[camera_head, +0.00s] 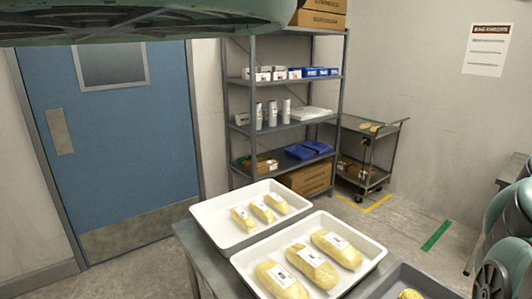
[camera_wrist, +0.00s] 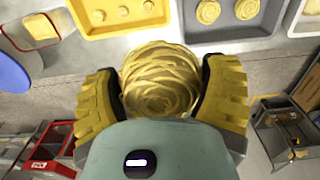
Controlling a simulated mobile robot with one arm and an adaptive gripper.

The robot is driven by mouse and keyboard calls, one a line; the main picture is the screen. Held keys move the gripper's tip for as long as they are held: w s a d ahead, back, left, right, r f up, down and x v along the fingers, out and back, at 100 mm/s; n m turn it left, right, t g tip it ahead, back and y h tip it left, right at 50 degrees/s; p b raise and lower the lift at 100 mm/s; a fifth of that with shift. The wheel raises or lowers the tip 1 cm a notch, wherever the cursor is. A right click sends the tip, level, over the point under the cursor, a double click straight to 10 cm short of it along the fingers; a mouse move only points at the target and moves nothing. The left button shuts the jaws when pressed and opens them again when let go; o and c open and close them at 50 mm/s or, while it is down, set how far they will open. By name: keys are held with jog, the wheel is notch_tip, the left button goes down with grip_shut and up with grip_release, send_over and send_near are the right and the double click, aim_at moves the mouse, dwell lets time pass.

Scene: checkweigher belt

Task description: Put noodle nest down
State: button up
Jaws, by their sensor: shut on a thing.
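A pale yellow noodle nest (camera_wrist: 160,82) sits between the yellow ribbed fingers of my gripper (camera_wrist: 162,90) in the wrist view. The fingers are shut on its two sides. It is held over grey floor, apart from the trays. A grey tray (camera_wrist: 228,33) with noodle nests (camera_wrist: 208,11) lies at the top of the wrist view. In the head view, a grey tray (camera_head: 432,281) is cut off at the bottom right, with part of a yellow nest (camera_head: 410,294) in it. My gripper does not show in the head view.
Two white trays (camera_head: 222,238) with wrapped yellow packs (camera_head: 305,267) stand on a metal table (camera_head: 188,240). A shelf rack (camera_head: 284,82), a trolley (camera_head: 366,150) and a blue door (camera_head: 120,150) are behind. Red crates (camera_wrist: 50,140) show at lower left in the wrist view.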

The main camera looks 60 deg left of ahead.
jog(key=a+r+p, duration=0.2)
jog(key=r+p, duration=1.4)
jog(key=r, duration=0.2)
jog(key=a+r+p, duration=0.2)
jog(key=r+p, duration=1.3)
jog(key=r, duration=0.4)
jog(key=shift+s+a+m+p, duration=0.2)
jog(key=shift+s+m+p, duration=0.1)
jog(key=shift+p, duration=0.1)
